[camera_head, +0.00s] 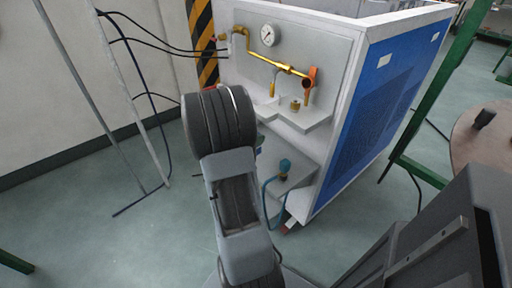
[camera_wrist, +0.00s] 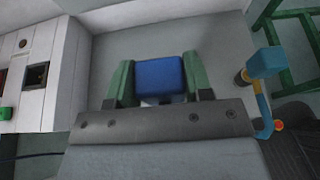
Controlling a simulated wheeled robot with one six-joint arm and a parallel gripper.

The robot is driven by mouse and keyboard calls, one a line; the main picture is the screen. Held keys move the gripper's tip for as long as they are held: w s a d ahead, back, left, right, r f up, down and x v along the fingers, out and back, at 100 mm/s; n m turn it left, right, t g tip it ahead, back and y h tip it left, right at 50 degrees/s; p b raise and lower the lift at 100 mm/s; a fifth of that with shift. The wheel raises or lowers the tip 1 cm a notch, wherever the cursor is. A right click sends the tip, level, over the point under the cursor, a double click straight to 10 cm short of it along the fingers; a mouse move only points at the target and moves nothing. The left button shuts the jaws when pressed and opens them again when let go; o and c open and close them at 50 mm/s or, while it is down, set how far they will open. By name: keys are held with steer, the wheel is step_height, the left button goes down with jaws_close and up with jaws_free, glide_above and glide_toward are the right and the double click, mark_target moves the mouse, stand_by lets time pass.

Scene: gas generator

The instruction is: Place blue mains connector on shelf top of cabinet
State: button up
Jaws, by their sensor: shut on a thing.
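The blue mains connector (camera_wrist: 160,78) is a blue block between the two green fingers of my gripper (camera_wrist: 159,66) in the wrist view. My gripper is shut on it, and a pale grey surface shows behind it. In the head view my dark arm hides the gripper and the connector. The cabinet (camera_head: 345,65) is white with a blue side panel. An upper ledge (camera_head: 312,122) sticks out below the brass pipe, and a lower shelf (camera_head: 300,178) is partly hidden by my arm. I cannot tell how far the connector is from either.
A teal-blue fitting with a hose (camera_head: 285,166) is on the lower shelf; it also shows in the wrist view (camera_wrist: 262,62). A gauge (camera_head: 269,35) and brass pipe (camera_head: 270,58) stick out above the ledge. A green frame (camera_head: 440,90) and round table (camera_head: 485,135) stand right.

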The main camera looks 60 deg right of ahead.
steer(key=shift+w+d+f+b, duration=0.2)
steer(key=shift+d+f, duration=0.25)
steer(key=shift+f, duration=0.15)
steer(key=shift+w+d+f+b, duration=0.1)
steer(key=shift+w+d+f, duration=0.05)
steer(key=shift+d+f, duration=0.4)
steer(key=shift+w+d+f+b, duration=0.1)
steer(key=shift+f+b, duration=0.55)
steer(key=shift+f, duration=1.1)
steer(key=shift+f, duration=0.2)
steer(key=o, duration=1)
steer(key=shift+r, duration=0.1)
